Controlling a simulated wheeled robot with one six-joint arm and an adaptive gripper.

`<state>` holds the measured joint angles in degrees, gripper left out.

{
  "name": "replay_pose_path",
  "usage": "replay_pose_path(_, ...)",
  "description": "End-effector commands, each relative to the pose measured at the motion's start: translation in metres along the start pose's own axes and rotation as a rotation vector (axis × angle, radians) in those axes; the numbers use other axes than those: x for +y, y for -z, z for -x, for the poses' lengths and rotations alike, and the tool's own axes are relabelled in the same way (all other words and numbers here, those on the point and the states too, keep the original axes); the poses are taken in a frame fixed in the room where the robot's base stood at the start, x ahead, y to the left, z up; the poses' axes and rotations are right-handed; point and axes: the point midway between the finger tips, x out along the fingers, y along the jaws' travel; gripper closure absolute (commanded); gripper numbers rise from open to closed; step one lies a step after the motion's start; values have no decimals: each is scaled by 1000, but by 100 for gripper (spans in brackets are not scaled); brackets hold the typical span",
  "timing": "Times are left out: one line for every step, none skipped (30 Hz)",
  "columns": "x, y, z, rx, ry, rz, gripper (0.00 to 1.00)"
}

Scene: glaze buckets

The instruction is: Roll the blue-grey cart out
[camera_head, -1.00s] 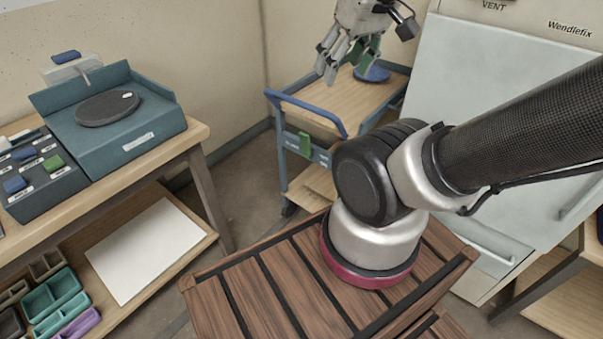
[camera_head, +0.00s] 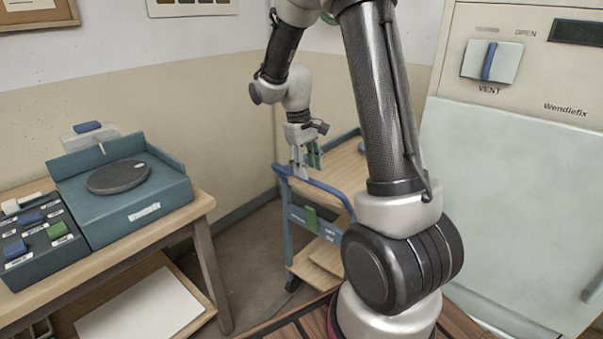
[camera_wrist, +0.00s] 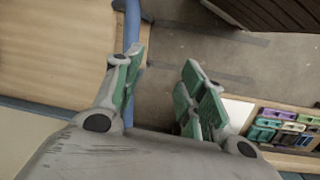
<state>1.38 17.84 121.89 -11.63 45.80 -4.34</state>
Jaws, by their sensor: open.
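The blue-grey cart (camera_head: 291,232) stands between the wall and the large pale cabinet, with wooden shelves and a blue handle bar (camera_head: 334,192) along its near top edge. A green tab (camera_head: 310,218) sits on its end panel, between labels too small to read. My gripper (camera_head: 306,167) is open and points down at the left part of the handle bar. In the wrist view, the open fingers (camera_wrist: 166,72) show with the bar (camera_wrist: 132,28) passing behind the left finger. I cannot tell whether they touch. My arm hides the cart's right side.
The cabinet (camera_head: 520,190) with a vent switch stands close on the right. A wooden bench (camera_head: 195,207) at left carries a teal scale (camera_head: 150,215) and a button box (camera_head: 40,250). Bare floor (camera_head: 245,262) lies between bench and cart.

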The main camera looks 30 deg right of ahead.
Motion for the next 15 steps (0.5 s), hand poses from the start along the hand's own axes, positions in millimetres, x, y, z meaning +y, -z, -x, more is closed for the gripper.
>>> replay_pose_path(5,19,-10,6,-12,25,59)
replay_pose_path(9,30,-13,18,-22,41,59)
replay_pose_path(15,49,-12,49,-40,69,59)
replay_pose_path(19,59,-5,78,-54,83,59)
replay_pose_path(22,66,1,102,-65,94,59)
replay_pose_path(25,73,4,122,-76,110,59)
replay_pose_path(26,76,4,132,-82,122,59)
replay_pose_path(27,78,2,138,-83,131,59)
replay_pose_path(27,78,-2,139,-83,135,59)
replay_pose_path(27,78,-6,137,-83,137,59)
replay_pose_path(27,79,-10,137,-82,137,59)
replay_pose_path(28,79,-17,135,-82,137,59)
replay_pose_path(28,80,-22,135,-82,137,59)
replay_pose_path(28,80,-28,135,-82,137,59)
replay_pose_path(29,82,-35,135,-82,135,59)
